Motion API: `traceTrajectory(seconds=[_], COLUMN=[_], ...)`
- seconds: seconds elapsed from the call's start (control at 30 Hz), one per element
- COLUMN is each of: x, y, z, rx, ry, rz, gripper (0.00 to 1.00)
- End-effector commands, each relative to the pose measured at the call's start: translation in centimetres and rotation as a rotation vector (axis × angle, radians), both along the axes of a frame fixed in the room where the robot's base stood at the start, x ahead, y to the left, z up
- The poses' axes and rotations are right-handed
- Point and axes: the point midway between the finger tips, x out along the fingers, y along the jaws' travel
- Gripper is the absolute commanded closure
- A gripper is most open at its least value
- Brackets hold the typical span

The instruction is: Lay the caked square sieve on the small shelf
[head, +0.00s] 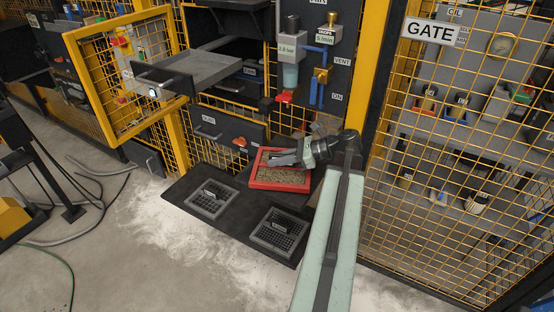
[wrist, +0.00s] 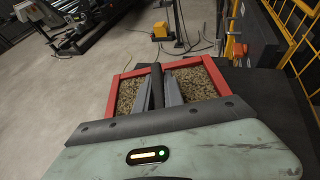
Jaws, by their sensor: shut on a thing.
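The caked square sieve (head: 285,178) has a red frame and a brown, grainy crust. It is at the back right of the low black platform in the head view; I cannot tell whether it touches the platform. My gripper (head: 277,160) reaches over it from the right. In the wrist view, the sieve (wrist: 200,80) lies under the jaws, and my gripper (wrist: 163,82) is shut on the dark bar across its middle. The sieve looks roughly level. A small black shelf (head: 233,20) juts from the fence at the top; I cannot tell if it is the task's shelf.
A grey open tray (head: 205,70) sticks out above. Yellow mesh gate (head: 455,150) stands right. Pale powder covers the floor.

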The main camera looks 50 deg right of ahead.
Motion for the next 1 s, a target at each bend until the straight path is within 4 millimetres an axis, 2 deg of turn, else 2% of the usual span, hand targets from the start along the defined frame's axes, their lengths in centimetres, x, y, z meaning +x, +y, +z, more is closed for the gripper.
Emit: traceTrajectory(seconds=[0.3,0.33,0.4,0.77,1.0], x=[0.0,0.0,0.0,-0.3,-3.5], y=[0.0,0.1,0.1,-0.2,-2.8], z=[-0.7,-0.6,-0.6,-0.3,1.7], rx=[0.001,0.000,0.000,0.000,0.000], ry=[-0.001,-0.001,-0.001,0.001,0.000], rz=[0.001,0.001,0.001,0.001,-0.001], gripper=[1.00,0.79,0.62,0.62,0.62])
